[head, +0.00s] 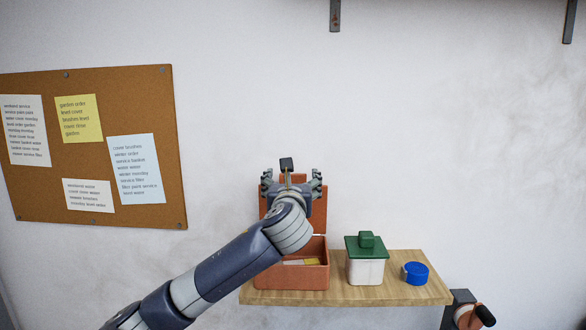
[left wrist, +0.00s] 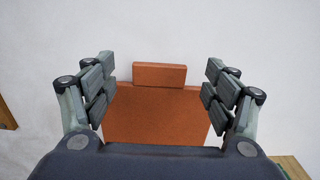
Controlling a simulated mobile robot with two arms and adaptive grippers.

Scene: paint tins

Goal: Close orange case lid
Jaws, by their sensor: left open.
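The orange case (head: 310,277) stands on a wooden shelf, with light and yellow contents showing inside. Its lid (head: 320,212) is raised upright at the back, against the wall side. In the left wrist view the lid (left wrist: 155,116) fills the space beyond the fingers, with a tab (left wrist: 159,76) on its top edge. My left gripper (head: 291,178) is open in front of the upper part of the lid, and my arm hides part of the lid and case. It also shows in the left wrist view (left wrist: 159,88), fingers spread on either side of the lid. Contact cannot be told. My right gripper is not in view.
A white tin with a green lid (head: 366,258) and a blue round tin (head: 415,273) stand right of the case on the shelf (head: 400,294). A cork board (head: 100,150) hangs at left. The wall above the shelf is clear.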

